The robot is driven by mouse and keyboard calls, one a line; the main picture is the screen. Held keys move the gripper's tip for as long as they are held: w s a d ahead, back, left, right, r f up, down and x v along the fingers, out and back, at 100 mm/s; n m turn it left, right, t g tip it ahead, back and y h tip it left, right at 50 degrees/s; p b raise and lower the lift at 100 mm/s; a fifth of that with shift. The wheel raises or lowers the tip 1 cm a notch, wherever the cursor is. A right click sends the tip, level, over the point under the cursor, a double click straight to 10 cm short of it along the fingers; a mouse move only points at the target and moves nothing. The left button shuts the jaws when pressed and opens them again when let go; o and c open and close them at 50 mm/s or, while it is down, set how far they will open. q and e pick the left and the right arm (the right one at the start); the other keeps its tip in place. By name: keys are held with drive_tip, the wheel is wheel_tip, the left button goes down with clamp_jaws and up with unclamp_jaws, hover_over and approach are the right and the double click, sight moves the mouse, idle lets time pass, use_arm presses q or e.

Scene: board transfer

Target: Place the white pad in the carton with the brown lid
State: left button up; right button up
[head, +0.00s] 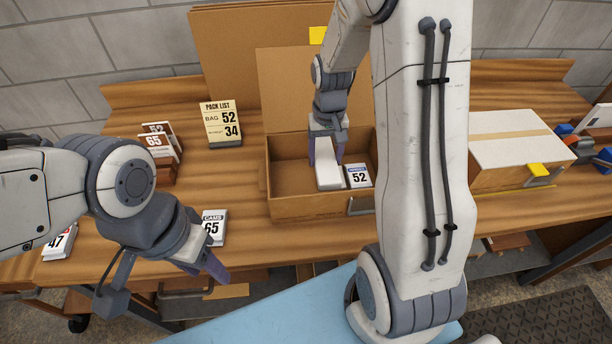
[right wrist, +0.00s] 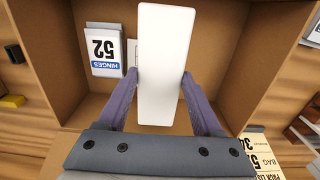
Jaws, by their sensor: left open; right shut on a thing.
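The open carton (head: 308,208) with a raised brown lid (head: 290,85) stands mid-table. The white pad (head: 327,172) is over the carton's floor, left of a card pack marked 52 (head: 358,177). My right gripper (head: 325,155) is shut on the pad, with one finger on each long side. The right wrist view shows the pad (right wrist: 163,40) long and plain, beside the HINGES 52 pack (right wrist: 104,62). I cannot tell whether the pad touches the floor. My left gripper (head: 205,265) is open and empty over the table's front edge.
A pack list sign (head: 222,123) stands left of the carton. A CAMS 65 pack (head: 213,227), a 47 pack (head: 60,243) and upright cards (head: 160,142) are on the left. A closed white-topped carton (head: 510,140) with a yellow tab stands right.

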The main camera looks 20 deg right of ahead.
hover_over(304, 187)
wheel_tip(304, 187, down, 3)
drive_tip(key=shift+f+p, duration=0.1)
drive_tip(key=shift+p, duration=0.3)
drive_tip(key=shift+a+f, duration=0.1)
drive_tip(key=shift+f, duration=0.15)
wheel_tip(304, 187, down, 3)
drive_tip(key=shift+f+p, duration=0.1)
drive_tip(key=shift+p, duration=0.4)
drive_tip(key=shift+w+f, duration=0.1)
drive_tip(key=shift+f, duration=0.05)
drive_tip(key=shift+f, duration=0.1)
